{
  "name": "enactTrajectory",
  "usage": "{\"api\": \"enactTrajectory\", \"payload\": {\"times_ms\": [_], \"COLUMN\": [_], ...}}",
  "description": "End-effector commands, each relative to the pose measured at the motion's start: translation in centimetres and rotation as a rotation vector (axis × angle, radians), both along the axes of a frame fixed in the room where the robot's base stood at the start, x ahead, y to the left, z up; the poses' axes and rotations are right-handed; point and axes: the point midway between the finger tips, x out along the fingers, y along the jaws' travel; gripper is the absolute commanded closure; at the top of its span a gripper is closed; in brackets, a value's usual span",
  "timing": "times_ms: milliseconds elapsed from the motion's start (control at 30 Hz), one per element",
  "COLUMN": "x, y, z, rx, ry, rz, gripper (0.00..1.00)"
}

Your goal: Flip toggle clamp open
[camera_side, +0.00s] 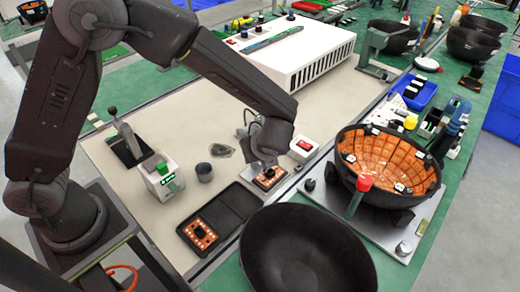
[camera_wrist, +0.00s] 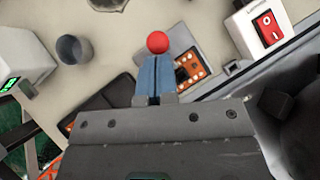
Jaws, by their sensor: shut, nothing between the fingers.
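A red ball knob (camera_wrist: 158,42), likely the toggle clamp's handle end, shows in the wrist view just beyond my fingertips. I cannot tell whether they touch it. The clamp's body is hidden in both views. My gripper (camera_wrist: 153,76) has its two blue fingers closed together with nothing between them. An orange board with a dark block (camera_wrist: 188,72) shows beside and partly behind the fingers. In the side view my gripper (camera_side: 266,162) is low over this orange board (camera_side: 270,178), and hides the knob there.
A white box with a red switch (camera_side: 304,147) stands close to the right of my gripper. A grey cup (camera_side: 205,172) and a green-display box (camera_side: 162,180) stand to the left. A black tray (camera_side: 236,204) lies in front. A large black bowl (camera_side: 305,255) is nearer the camera.

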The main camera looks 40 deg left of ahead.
Motion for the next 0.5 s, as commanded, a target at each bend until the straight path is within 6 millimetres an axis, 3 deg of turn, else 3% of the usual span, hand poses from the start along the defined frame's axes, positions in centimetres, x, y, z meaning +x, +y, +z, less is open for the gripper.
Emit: {"api": "enactTrajectory", "payload": {"times_ms": [500], "x": [0.02], "y": [0.60], "z": [0.23], "rx": [-0.073], "ry": [-0.002], "rz": [0.001], "gripper": [1.00]}}
